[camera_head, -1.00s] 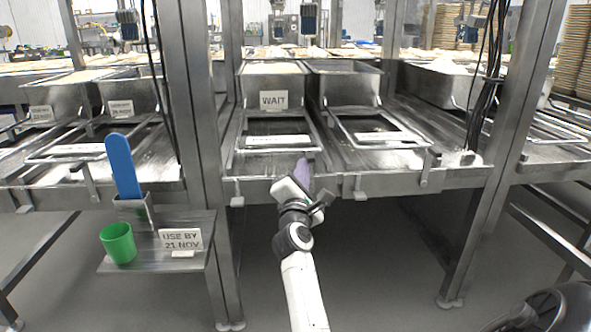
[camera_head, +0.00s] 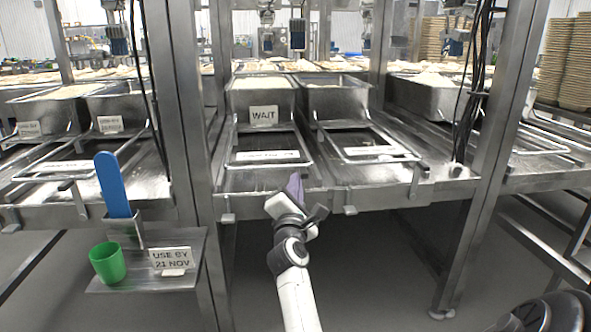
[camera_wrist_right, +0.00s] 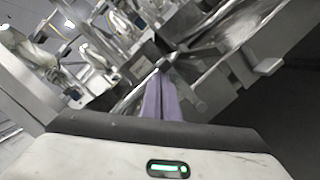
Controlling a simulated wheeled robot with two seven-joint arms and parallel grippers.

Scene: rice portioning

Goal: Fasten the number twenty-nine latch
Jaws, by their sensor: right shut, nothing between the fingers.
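My right gripper (camera_head: 296,188) is at the front edge of the steel bench, below the tray bay with the WAIT sign. Its purple fingers are shut and empty; they also show in the right wrist view (camera_wrist_right: 161,100), pointing toward blurred metalwork. Small metal tabs that may be latches hang along the bench's front edge, one left of the gripper (camera_head: 228,218) and one right of it (camera_head: 350,210). No number twenty-nine is legible, so I cannot tell which is that latch. My left gripper is not in view.
A WAIT sign (camera_head: 264,116) is on a steel hopper. A lower left shelf (camera_head: 215,262) holds a green cup (camera_head: 107,262), a blue paddle (camera_head: 112,185) and a USE BY 21 NOV card (camera_head: 171,259). Steel posts (camera_head: 176,120) flank the bay. The floor below is open.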

